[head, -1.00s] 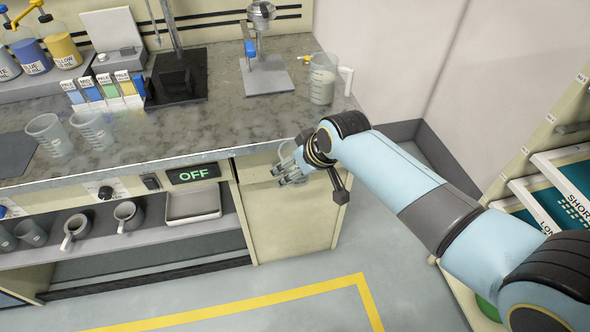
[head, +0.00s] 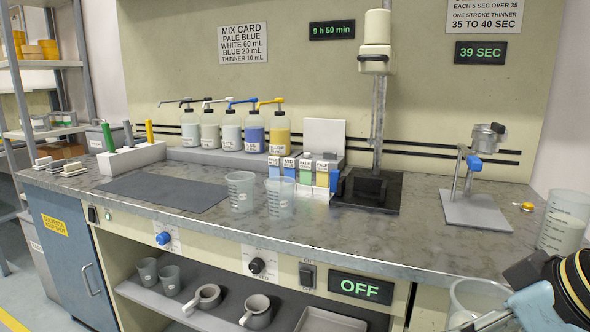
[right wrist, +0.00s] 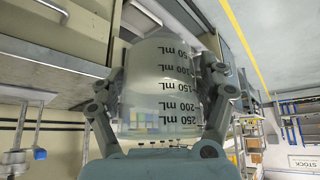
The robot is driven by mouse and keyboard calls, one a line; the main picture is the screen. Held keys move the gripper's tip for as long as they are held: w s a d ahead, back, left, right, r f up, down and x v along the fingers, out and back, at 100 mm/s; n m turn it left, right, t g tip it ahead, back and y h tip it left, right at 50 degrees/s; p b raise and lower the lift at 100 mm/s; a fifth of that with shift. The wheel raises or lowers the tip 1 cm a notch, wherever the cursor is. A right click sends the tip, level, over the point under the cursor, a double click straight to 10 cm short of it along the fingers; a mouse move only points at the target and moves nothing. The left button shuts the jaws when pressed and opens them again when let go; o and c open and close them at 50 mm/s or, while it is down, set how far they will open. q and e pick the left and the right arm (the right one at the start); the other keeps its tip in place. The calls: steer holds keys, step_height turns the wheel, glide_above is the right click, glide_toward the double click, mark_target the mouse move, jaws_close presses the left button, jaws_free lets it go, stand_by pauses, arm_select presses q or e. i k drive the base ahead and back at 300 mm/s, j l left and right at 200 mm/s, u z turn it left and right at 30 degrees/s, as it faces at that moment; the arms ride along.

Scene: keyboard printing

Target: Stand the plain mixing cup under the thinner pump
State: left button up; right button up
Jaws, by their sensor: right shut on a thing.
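My right gripper (right wrist: 162,72) is shut on a clear graduated cup (right wrist: 165,95), with a finger on each side of it. In the head view the held cup (head: 478,296) shows at the lower right, in front of the counter's front edge; the frame cuts off its lower part and much of the gripper. Several pump bottles (head: 254,133) stand in a row on a grey ledge at the back of the counter. Their labels are too small to tell which is thinner. Two other clear cups (head: 240,192) (head: 279,198) stand on the counter. My left gripper is not in view.
A dark mat (head: 165,190) lies left of the cups. Small labelled cartons (head: 305,172) stand between the bottles and a dark-based stand (head: 368,192). A metal stand (head: 475,210) and a jug (head: 563,222) are at the right. Counter between mat and ledge looks narrow.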

mark_target(166, 165)
steer(key=i+j+u, duration=0.75)
steer(key=u, duration=0.15)
steer(key=i+j+u, duration=0.1)
steer(key=i+u, duration=0.35)
steer(key=i, duration=0.15)
